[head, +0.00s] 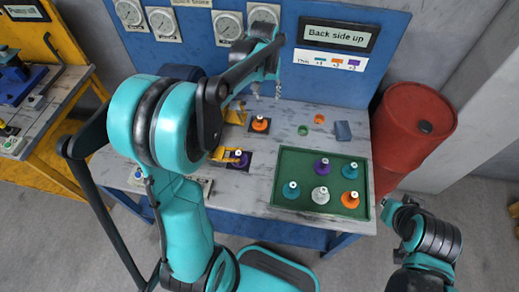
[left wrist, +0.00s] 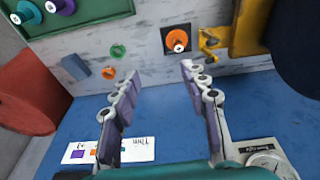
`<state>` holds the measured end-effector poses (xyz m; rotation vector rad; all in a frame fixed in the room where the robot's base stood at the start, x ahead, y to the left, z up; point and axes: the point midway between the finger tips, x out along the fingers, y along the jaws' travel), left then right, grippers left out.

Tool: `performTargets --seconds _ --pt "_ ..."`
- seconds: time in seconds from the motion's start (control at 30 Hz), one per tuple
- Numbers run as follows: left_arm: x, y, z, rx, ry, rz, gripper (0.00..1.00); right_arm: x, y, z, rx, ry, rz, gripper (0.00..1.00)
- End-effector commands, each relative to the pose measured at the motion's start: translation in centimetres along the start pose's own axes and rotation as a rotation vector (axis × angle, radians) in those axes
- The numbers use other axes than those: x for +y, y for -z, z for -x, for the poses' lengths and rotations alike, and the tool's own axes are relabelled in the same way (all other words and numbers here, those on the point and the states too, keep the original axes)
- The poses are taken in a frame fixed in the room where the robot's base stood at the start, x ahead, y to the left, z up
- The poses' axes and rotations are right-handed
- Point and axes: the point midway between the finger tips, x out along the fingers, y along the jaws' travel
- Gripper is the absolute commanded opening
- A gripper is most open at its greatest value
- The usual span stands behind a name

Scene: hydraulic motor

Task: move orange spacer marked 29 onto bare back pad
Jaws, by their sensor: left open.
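An orange spacer (head: 260,124) with a white top sits on the dark back pad, which shows as a black square (left wrist: 166,44) around the spacer (left wrist: 176,38) in the left wrist view. Another orange spacer (head: 350,201) stands in the green tray (head: 279,170). Their numbers are too small to read. A purple spacer (head: 240,158) sits on the front pad. My left gripper (left wrist: 157,80) is open and empty, apart from the back-pad spacer; in the head view it hangs (head: 268,88) behind that spacer. My right arm's end (head: 388,204) is at the lower right, finger state unclear.
The tray also holds purple, teal and grey-white spacers. Green (head: 303,130) and orange (head: 319,118) rings and a blue block (head: 343,131) lie behind it. Yellow brackets (head: 222,155) stand beside the pads. The blue back panel (left wrist: 165,110) rises close to my left gripper. A red barrel (head: 412,125) stands right.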

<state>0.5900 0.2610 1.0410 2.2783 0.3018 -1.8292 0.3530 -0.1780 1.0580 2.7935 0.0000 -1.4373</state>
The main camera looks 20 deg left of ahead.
Motion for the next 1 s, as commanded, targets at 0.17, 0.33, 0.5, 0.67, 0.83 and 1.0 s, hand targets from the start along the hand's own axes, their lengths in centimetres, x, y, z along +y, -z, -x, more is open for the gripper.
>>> performTargets --seconds 0.17,0.33,0.5,0.67,0.83,1.0 --pt "0.9 -4.7 4.2 0.080 -0.018 -0.059 0.45 0.0 0.0 0.0 0.000 0.000 0.000 0.00" --pt "1.4 -9.5 6.8 0.156 -0.036 -0.114 0.45 0.0 0.0 0.0 0.000 0.000 0.000 0.00" --pt "1.6 -14.4 8.2 0.234 -0.053 -0.167 0.45 0.0 0.0 0.0 0.000 0.000 0.000 0.00" --pt "1.5 -18.9 8.3 0.304 -0.069 -0.215 0.45 0.0 0.0 0.0 0.000 0.000 0.000 0.00" --pt "1.3 -22.4 7.6 0.365 -0.082 -0.256 0.45 0.0 0.0 0.0 0.000 0.000 0.000 0.00" --pt "1.3 -24.0 7.0 0.395 -0.088 -0.275 0.45 0.0 0.0 0.0 0.000 0.000 0.000 0.00"
